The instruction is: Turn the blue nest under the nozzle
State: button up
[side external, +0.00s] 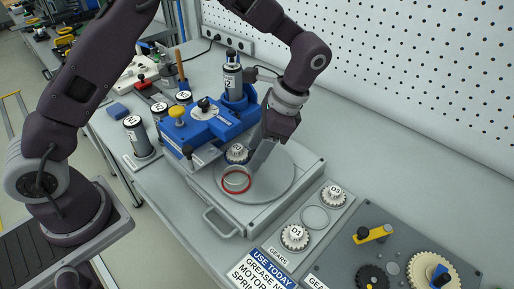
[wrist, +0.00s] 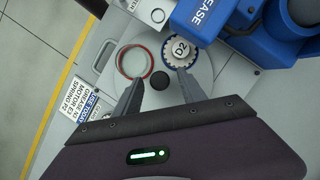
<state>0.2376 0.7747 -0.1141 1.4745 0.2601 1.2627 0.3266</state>
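A round grey turntable (side external: 278,182) carries a red-rimmed nest (side external: 237,190), which looks empty. Gear D2 (side external: 237,153) sits behind it, close by the blue grease station (side external: 210,122). In the wrist view, D2 (wrist: 180,53) sits at upper right with a bluish edge around it, which seems to be the blue nest. The red nest (wrist: 134,62) is at upper left and a black knob (wrist: 159,80) lies between them. My gripper (wrist: 158,84) is open, its fingertips apart on either side of the knob in this view. Contact cannot be told. The nozzle tip is hidden.
Gears D1 (side external: 295,236) and D3 (side external: 334,194) sit on a grey tray beside the turntable's base. A "use today" card (side external: 266,268) lies in front. Labelled canisters (side external: 137,136) stand at left. A plate with gears (side external: 390,262) is at lower right. A pegboard backs the bench.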

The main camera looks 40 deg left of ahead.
jog(key=v, duration=0.6)
notch_tip(320, 180, up, 7)
jog(key=n+t+h, duration=0.1)
jog(key=n+t, duration=0.1)
send_over(267, 168)
jog(key=s+a, duration=0.2)
jog(key=s, duration=0.1)
jog(key=s+a+r+n+t+h, duration=0.1)
jog(key=s+a+r+n+t, duration=0.1)
jog(key=s+a+r, duration=0.35)
jog(key=s+n+t+h, duration=0.1)
jog(key=s+n+t, duration=0.3)
jog(key=s, duration=1)
jog(key=shift+a+f+n+t, duration=0.4)
jog(key=shift+a+n, duration=0.05)
jog(key=shift+n, duration=0.05)
